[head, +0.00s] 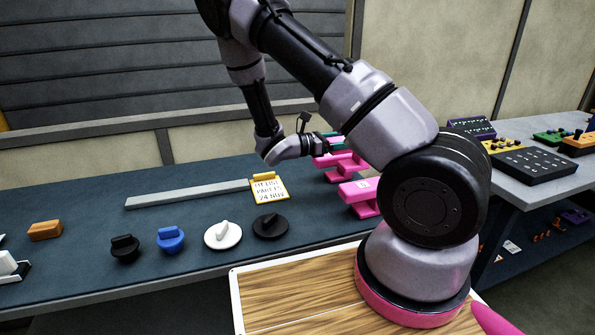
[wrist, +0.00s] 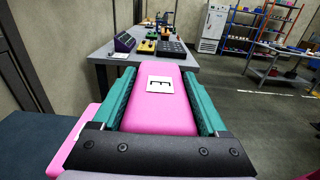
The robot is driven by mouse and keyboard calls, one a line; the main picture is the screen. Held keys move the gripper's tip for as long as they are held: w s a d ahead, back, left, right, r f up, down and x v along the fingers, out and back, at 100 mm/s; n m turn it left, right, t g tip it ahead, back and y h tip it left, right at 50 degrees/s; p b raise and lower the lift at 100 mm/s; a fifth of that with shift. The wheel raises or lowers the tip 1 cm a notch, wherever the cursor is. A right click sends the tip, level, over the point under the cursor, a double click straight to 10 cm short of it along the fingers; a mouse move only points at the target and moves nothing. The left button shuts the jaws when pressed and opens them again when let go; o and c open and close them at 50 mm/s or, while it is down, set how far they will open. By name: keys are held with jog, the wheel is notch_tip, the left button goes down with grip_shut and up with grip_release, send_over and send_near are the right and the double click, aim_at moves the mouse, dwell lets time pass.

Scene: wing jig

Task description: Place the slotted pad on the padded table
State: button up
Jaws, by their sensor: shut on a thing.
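My gripper (head: 326,143) is shut on a pink block, likely the slotted pad (wrist: 164,112). In the wrist view, its teal fingers lie along both long sides of the block. A white label with a black comb-like mark (wrist: 160,84) is on its face. In the head view, the gripper is at the right part of the dark blue-topped table (head: 190,195), likely the padded table, beside pink parts. My arm hides part of this area, so I cannot tell whether the block touches anything below. Another pink part (wrist: 72,140) shows at lower left in the wrist view.
A pink piece with a white label (head: 359,193) stands nearer on the blue table. A grey bar (head: 188,195), a note card (head: 268,192) and several knobbed discs, including a white one (head: 223,235), lie left. A grey table (head: 508,192) with control boxes stands right.

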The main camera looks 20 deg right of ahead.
aim_at(341, 168)
notch_tip(341, 168, down, 10)
jog(key=shift+r, duration=0.15)
dwell(0.3)
jog(key=shift+f, duration=0.2)
jog(key=o, duration=1.3)
jog(key=shift+c, duration=0.2)
jog(key=shift+r, duration=0.1)
